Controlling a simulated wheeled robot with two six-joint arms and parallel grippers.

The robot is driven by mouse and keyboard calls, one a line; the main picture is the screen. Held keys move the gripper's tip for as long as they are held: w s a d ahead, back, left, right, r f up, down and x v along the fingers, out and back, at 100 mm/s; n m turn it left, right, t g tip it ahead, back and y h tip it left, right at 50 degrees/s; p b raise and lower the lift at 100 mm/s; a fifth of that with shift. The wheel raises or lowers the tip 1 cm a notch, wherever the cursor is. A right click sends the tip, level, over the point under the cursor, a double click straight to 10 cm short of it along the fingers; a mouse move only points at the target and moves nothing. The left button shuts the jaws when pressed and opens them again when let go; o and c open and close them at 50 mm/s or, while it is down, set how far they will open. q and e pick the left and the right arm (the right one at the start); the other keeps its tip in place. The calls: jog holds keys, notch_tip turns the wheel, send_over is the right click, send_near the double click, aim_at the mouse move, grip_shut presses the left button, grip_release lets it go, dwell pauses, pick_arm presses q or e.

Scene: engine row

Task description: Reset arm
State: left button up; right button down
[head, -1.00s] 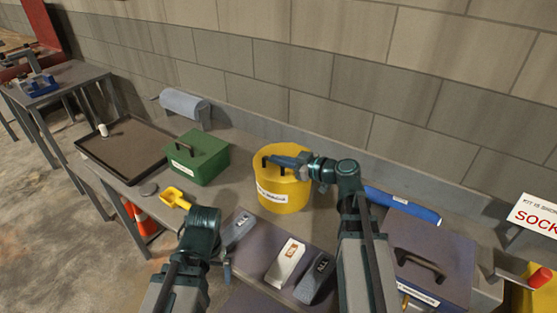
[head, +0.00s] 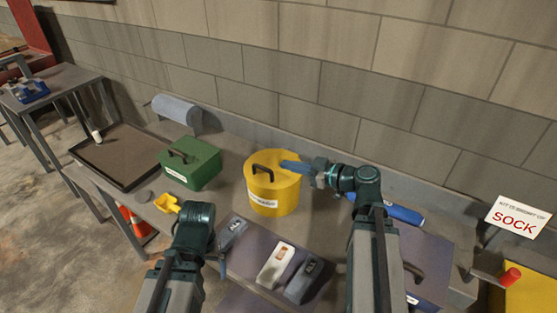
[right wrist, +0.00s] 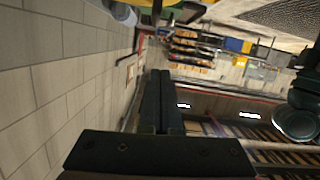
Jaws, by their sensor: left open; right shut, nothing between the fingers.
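My right arm reaches over the bench in the head view. Its gripper (head: 284,163) points left and shows over the right part of the yellow round tub (head: 272,197), right of the tub's dark lid handle (head: 262,168). In the right wrist view its two dark fingers (right wrist: 158,100) lie together with nothing between them. My left arm is at the lower left of the head view, bent down over the near side of the bench. Only a small part of the left gripper (head: 222,266) shows beside the arm; its fingertips are mostly hidden.
A green box (head: 190,163), dark tray (head: 122,170) and yellow scoop (head: 168,204) are on the left. Pale and dark labelled blocks (head: 276,264) lie between my arms. A blue cylinder (head: 400,213) lies behind my right arm. A block wall stands behind.

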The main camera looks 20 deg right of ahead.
jog(key=shift+s+d+r, duration=0.1)
jog(key=shift+s+d, duration=0.25)
jog(key=shift+s, duration=0.05)
jog(key=s+a+f+g+h, duration=0.1)
jog(key=s+a+f+g, duration=0.1)
jog(key=a+f+g, duration=0.3)
jog(key=s+a+f+g, duration=0.25)
jog(key=a+f, duration=0.25)
jog(key=a, duration=0.3)
jog(key=s+a+f+m+g+h, duration=0.4)
jog(key=s+f+h, duration=0.3)
jog(key=s+h, duration=0.3)
jog(key=shift+m+h, duration=0.3)
jog(key=shift+m, duration=0.4)
